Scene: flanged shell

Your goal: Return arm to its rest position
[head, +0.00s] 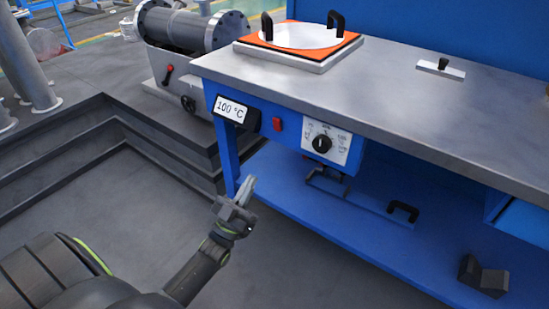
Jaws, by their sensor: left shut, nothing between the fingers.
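My left arm comes in from the lower left. Its gripper (246,188) is shut and empty, pointing up and away from me, in the air in front of the blue workbench. It appears apart from the bench and its front panel. My right gripper is not in view.
The workbench (400,95) has a grey top with an orange plate (268,47) around a white round opening with black handles. A small black-handled block (441,68) lies to its right. A flanged shell (190,30) stands behind left. Grey floor (110,200) is clear at left.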

